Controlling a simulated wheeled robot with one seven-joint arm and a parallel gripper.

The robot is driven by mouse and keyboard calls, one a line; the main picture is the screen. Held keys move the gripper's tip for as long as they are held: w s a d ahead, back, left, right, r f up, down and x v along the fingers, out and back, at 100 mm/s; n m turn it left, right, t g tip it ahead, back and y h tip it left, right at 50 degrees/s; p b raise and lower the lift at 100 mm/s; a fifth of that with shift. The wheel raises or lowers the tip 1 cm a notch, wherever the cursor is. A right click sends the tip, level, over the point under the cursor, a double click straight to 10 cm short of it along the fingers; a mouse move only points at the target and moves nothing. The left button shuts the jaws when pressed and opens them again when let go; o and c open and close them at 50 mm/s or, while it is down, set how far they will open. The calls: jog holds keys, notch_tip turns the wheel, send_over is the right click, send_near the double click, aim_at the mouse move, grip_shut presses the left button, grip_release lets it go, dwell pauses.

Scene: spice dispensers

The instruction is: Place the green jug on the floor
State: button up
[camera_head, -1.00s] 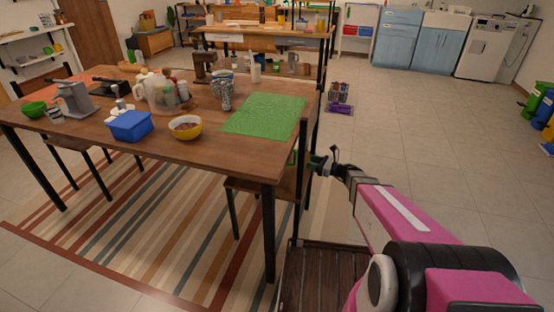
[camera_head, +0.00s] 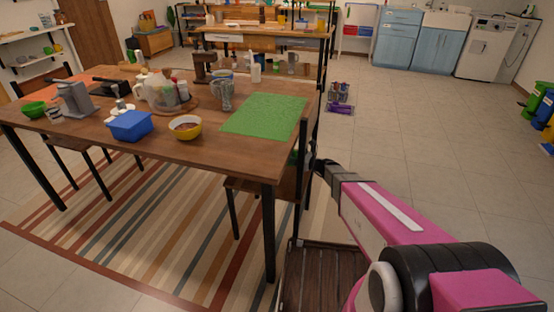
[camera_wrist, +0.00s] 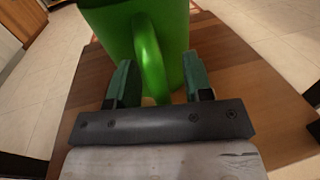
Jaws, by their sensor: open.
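The green jug (camera_wrist: 178,35) fills the upper middle of the wrist view, standing on a wooden chair seat, with its rim cut off by the frame edge. Its handle (camera_wrist: 150,58) faces me. My gripper (camera_wrist: 160,78) is open, with its green fingers on either side of the handle, not closed on it. I cannot tell whether either finger touches the jug. In the head view the gripper's tip is hidden behind the chair at the table's right end, and the jug is not clearly visible there.
The wooden table (camera_head: 207,148) holds a green mat (camera_head: 264,116), a blue box (camera_head: 129,125) and a yellow bowl (camera_head: 186,127). The chair (camera_head: 263,188) stands at its right end. A slatted wooden surface (camera_head: 322,275) lies in front. The tiled floor (camera_head: 425,135) to the right is largely clear.

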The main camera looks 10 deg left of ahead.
jog(key=shift+w+a, duration=0.15)
jog(key=shift+a, duration=0.25)
grip_shut()
jog(key=shift+r, duration=0.15)
